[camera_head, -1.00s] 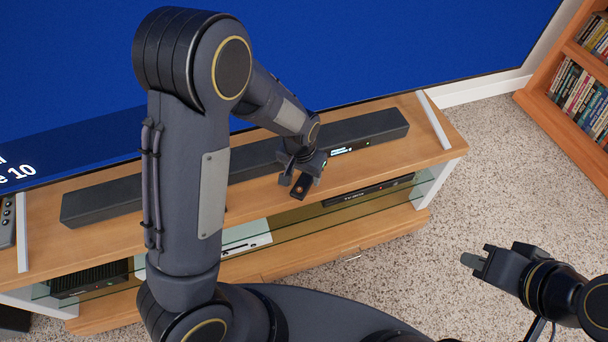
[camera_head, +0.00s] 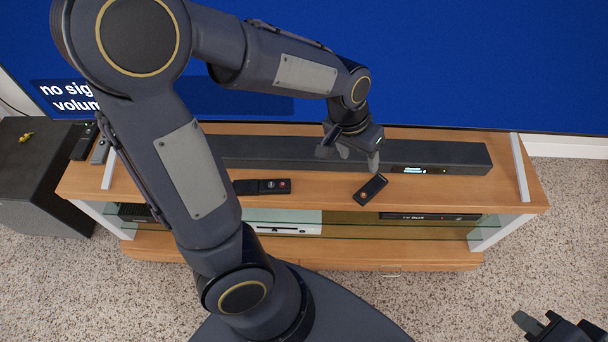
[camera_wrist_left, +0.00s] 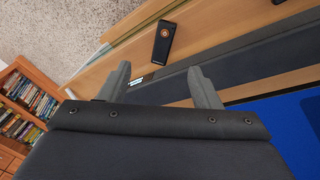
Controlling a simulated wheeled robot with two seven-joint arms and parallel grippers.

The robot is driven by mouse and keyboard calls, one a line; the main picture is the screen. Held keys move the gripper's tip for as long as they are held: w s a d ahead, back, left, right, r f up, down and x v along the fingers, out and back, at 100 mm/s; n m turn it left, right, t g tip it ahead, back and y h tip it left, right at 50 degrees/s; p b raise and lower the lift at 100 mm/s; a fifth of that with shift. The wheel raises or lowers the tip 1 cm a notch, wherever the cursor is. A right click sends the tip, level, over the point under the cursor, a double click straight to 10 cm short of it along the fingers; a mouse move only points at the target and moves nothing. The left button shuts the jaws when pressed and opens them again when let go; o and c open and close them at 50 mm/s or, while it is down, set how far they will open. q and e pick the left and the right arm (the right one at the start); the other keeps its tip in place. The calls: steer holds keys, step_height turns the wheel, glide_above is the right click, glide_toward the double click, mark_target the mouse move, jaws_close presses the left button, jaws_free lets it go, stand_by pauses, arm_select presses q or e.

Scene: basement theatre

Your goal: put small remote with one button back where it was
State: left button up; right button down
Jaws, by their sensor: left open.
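The small black remote (camera_head: 370,188) with one orange-red button lies on the wooden TV stand, in front of the soundbar and near the stand's front edge. It also shows in the left wrist view (camera_wrist_left: 163,42), apart from the fingers. My left gripper (camera_head: 348,157) is open and empty above the soundbar, up and left of the remote in the head view. In the left wrist view both fingertips (camera_wrist_left: 158,72) are spread with nothing between them. My right gripper (camera_head: 528,322) is partly in view at the lower right, cut off by the frame, away from the stand.
The soundbar (camera_head: 465,158) runs below the large TV screen (camera_head: 470,70). A black speaker box (camera_head: 35,185) stands left.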

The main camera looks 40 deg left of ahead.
arm_select(q)
steer(key=s+a+r+n+t, duration=0.1)
steer(key=s+a+r+t, duration=0.1)
steer(key=s, duration=0.6)
steer(key=s+a+r+n+t+h, duration=0.1)
steer(key=s+a+r, duration=0.1)
steer(key=s+r, duration=0.2)
steer(key=s, duration=0.3)
steer(key=shift+s+r+t, duration=0.35)
steer(key=shift+s+t, duration=0.05)
step_height(320, 180, up, 16)
steer(key=p, duration=1.6)
